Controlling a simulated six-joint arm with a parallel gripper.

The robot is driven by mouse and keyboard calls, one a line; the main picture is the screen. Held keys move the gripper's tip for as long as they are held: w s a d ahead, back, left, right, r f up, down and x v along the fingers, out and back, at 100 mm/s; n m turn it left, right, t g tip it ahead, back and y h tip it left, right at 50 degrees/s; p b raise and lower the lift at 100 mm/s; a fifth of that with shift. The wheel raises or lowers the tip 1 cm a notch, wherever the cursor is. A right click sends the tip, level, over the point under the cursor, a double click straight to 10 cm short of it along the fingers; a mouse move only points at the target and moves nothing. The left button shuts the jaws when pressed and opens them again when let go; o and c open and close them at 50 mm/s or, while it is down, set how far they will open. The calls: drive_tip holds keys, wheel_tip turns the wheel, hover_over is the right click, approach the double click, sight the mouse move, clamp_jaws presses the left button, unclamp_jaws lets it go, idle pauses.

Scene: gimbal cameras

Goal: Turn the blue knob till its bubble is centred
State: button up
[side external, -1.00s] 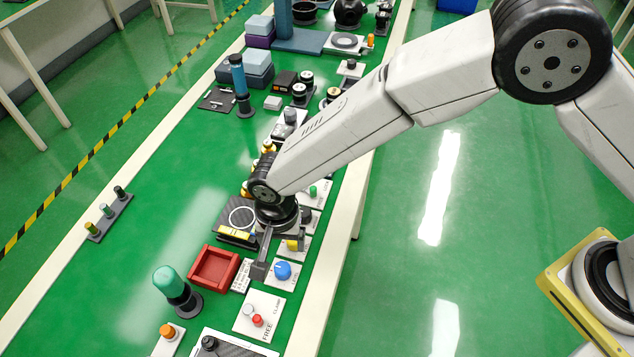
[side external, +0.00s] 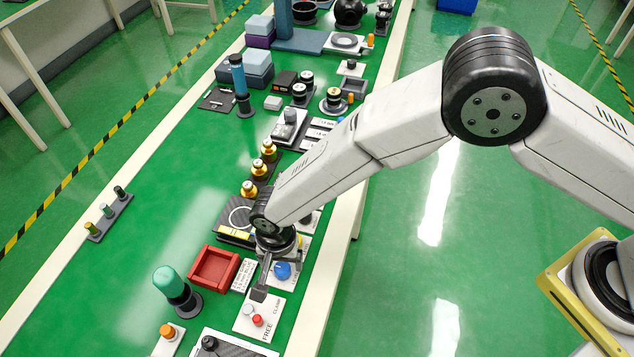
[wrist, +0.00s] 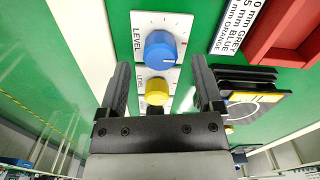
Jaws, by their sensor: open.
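The blue knob (side external: 283,270) sits on a white plate marked LEVEL. In the wrist view the blue knob (wrist: 161,50) shows above and between my fingertips, with a pointer mark on its face. My gripper (wrist: 160,66) is open and empty; it hangs over the plates, and in the side view my gripper (side external: 259,290) shows beside the blue knob. A yellow knob (wrist: 157,91) sits between the fingers, lower in the wrist view. A yellow level vial (side external: 237,236) lies on the edge of a dark platform; its bubble is too small to make out.
A red tray (side external: 213,267) and a printed label card (side external: 243,275) lie left of the blue knob. A green-topped post (side external: 172,285) stands upright. The bench's left side is mostly clear.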

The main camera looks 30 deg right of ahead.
drive_tip(key=shift+f, duration=1)
drive_tip(key=shift+c, duration=0.2)
clamp_jaws()
